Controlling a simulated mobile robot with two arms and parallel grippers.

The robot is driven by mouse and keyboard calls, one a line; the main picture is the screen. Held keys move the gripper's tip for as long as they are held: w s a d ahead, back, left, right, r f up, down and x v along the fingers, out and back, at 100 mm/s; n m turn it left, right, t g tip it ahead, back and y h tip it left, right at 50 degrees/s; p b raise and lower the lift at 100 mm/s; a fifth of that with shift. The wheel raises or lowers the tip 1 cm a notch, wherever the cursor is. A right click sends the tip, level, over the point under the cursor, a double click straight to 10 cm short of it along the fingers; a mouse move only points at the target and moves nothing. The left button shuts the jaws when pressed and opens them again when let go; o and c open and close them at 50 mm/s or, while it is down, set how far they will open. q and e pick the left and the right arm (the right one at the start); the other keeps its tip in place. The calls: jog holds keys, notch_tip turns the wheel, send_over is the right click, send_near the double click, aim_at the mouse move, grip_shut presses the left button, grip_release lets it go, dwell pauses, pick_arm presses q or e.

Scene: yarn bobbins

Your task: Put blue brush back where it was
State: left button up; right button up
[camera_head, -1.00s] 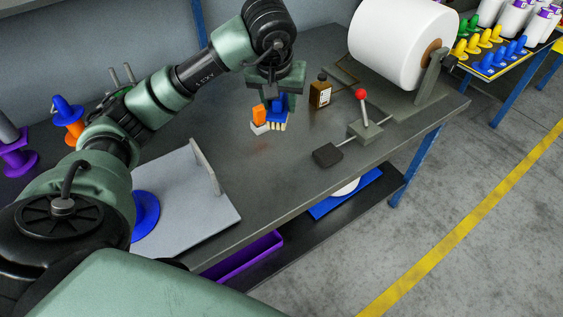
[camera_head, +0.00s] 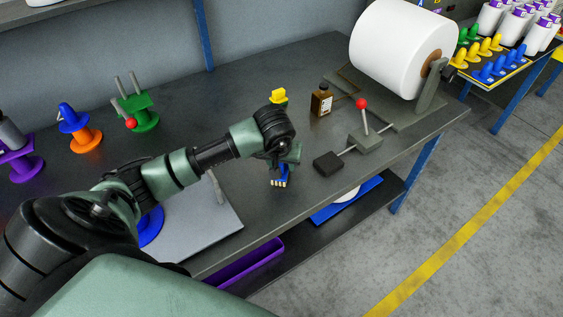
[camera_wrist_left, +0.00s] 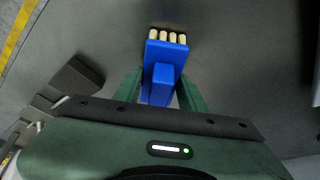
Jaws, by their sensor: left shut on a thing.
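My left gripper (camera_head: 284,165) is shut on the blue brush (camera_head: 277,171), over the bench toward its front edge. In the left wrist view the blue brush (camera_wrist_left: 164,70) sits between the green fingers (camera_wrist_left: 158,93), its several cream bristle tufts pointing away from the gripper. I cannot tell whether the bristles touch the bench. My right gripper is not in view.
On the bench (camera_head: 328,201) stand a brown bottle (camera_head: 321,101), a red-knobbed lever device (camera_head: 365,140) and a large white roll (camera_head: 400,45). A grey plate with an upright handle (camera_head: 216,190) lies left. Coloured stands, including a green one (camera_head: 137,112), are at the far left.

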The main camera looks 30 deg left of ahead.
pick_arm(q)
jog(key=shift+f, duration=0.2)
jog(key=o, duration=1.3)
jog(key=shift+r, duration=0.45)
jog(key=v, duration=1.1)
jog(key=shift+s+r+b, duration=0.2)
jog(key=shift+s+b, duration=0.05)
jog(key=shift+b, duration=0.2)
